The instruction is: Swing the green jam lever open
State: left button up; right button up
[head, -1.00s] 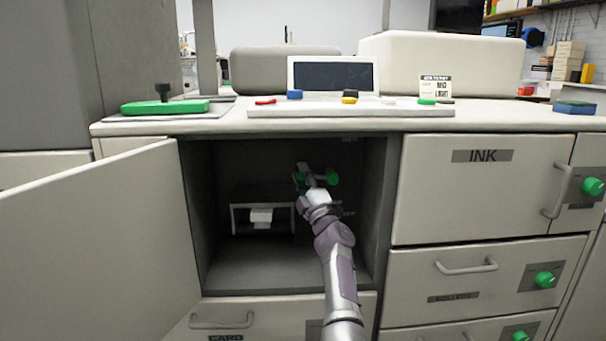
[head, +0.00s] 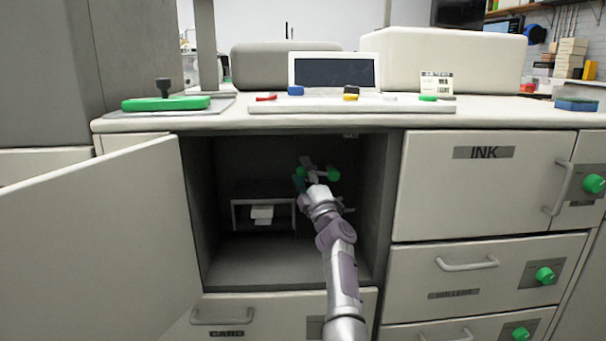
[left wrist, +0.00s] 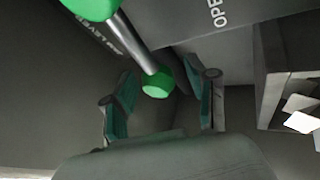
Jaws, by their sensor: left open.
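The green jam lever (head: 333,174) is inside the open cabinet, on the right side of the interior. In the left wrist view its green hub is at the top left, and a metal rod runs down to a green end knob (left wrist: 157,85). My left gripper (head: 306,180) is inside the cabinet at the lever and partly hides it. In the left wrist view its teal finger pads (left wrist: 162,103) are open, with the knob showing between them. I cannot tell whether either pad touches it. My right gripper is not in view.
The cabinet door (head: 95,235) stands open to the left. A small box-shaped slot with white paper (head: 262,214) sits inside, left of my gripper. The wall beside the lever reads "OPE" (left wrist: 217,12). Drawers with green knobs (head: 545,276) are to the right.

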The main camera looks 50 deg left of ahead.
pick_arm(q)
jog(key=v, duration=0.7)
jog(key=shift+d+f, duration=0.15)
jog(key=shift+d, duration=0.05)
